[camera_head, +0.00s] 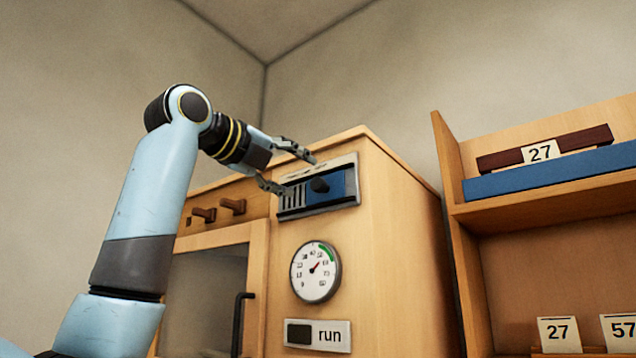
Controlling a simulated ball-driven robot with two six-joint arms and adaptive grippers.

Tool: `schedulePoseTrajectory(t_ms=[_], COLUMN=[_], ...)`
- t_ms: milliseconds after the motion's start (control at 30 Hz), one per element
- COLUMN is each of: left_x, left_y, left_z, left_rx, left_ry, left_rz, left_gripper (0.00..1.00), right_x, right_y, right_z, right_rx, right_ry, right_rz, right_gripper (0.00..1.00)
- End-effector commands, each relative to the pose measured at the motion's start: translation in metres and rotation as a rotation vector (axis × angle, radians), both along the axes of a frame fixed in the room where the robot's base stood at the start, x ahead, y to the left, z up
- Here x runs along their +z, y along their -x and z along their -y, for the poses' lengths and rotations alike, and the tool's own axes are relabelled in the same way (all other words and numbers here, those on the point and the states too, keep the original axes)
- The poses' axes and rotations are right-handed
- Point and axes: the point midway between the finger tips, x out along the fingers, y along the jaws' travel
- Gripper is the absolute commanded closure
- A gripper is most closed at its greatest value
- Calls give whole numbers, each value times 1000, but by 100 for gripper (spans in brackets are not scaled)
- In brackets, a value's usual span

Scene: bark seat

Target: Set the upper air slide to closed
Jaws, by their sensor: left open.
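The upper air slide (340,190) is a blue plate with a black knob (319,185), set in a metal frame near the top of the wooden cabinet's front. The blue plate covers the right part of the frame, and dark vent slots (292,197) show uncovered on the left. My left gripper (298,174) is open, coming in from the left, with its fingertips just left of the knob, one higher and one lower. Nothing is between its fingers. I cannot tell whether a finger touches the frame. My right gripper is out of view.
Below the slide are a round dial gauge (315,272) and a "run" sign (317,336). Wooden pegs (232,206) and a glazed door with a dark handle (238,322) are to the left. A wooden shelf (455,185) with numbered cards stands at the right.

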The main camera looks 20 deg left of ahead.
Motion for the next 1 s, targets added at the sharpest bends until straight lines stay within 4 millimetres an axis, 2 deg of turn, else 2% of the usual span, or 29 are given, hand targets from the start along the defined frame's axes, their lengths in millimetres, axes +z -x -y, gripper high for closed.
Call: schedulePoseTrajectory(t_ms=[200, 400, 767, 1000], left_x=[2, 2, 0, 0], left_y=[-42, -67, -74, -74], left_z=[16, 24, 27, 27], left_rx=[-2, -1, 0, 0], left_ry=[3, 3, 2, 3], left_rz=[-4, -2, -1, -1], left_gripper=[48, 48, 48, 76], right_x=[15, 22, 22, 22], right_y=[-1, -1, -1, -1], right_z=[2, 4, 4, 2], right_rx=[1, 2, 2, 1], right_ry=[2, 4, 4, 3], right_rz=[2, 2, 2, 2], right_gripper=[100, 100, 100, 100])
